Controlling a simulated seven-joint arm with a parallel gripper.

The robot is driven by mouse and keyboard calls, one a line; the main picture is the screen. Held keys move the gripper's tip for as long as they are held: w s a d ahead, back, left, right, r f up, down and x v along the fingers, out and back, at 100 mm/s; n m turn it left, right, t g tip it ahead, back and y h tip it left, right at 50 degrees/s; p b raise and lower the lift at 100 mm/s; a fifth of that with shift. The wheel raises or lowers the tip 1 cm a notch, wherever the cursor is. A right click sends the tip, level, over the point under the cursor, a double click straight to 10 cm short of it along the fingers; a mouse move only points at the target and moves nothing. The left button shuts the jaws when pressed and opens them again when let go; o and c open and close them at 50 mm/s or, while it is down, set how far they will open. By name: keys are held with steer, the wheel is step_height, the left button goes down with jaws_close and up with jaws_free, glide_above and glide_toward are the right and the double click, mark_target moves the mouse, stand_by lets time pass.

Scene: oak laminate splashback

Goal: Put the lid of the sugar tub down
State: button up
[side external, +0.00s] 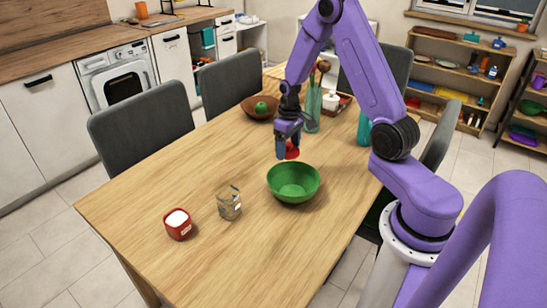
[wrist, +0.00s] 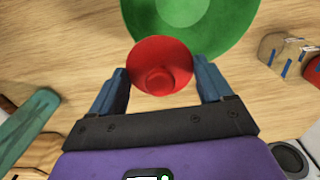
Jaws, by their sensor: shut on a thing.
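The red lid (side external: 292,152) is round with a small knob. In the wrist view the lid (wrist: 175,52) sits between the two blue fingers. My gripper (side external: 287,146) is shut on it and holds it above the table, near the far side of the green bowl. My gripper (wrist: 161,76) grips the lid by its opposite edges. The red sugar tub (side external: 178,231) stands uncovered at the table's near left, with white contents showing. It shows partly at the right edge of the wrist view (wrist: 314,71).
The green bowl (side external: 294,194) stands close to the held lid. A patterned glass jar (side external: 229,204) is between bowl and tub. A brown bowl (side external: 257,110), vase (side external: 313,108) and teal bottle (side external: 364,130) stand farther back. The table's left middle (side external: 190,165) is clear.

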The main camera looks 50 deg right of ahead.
steer(key=w+d+f, duration=0.2)
steer(key=w, duration=0.2)
glide_above(272, 166)
steer(key=f, duration=0.5)
steer(key=shift+s+f, duration=0.2)
steer(key=shift+f, duration=0.05)
steer(key=shift+w+f, duration=0.15)
steer(key=shift+f, duration=1.55)
steer(key=o, duration=0.9)
steer(key=shift+f, duration=0.15)
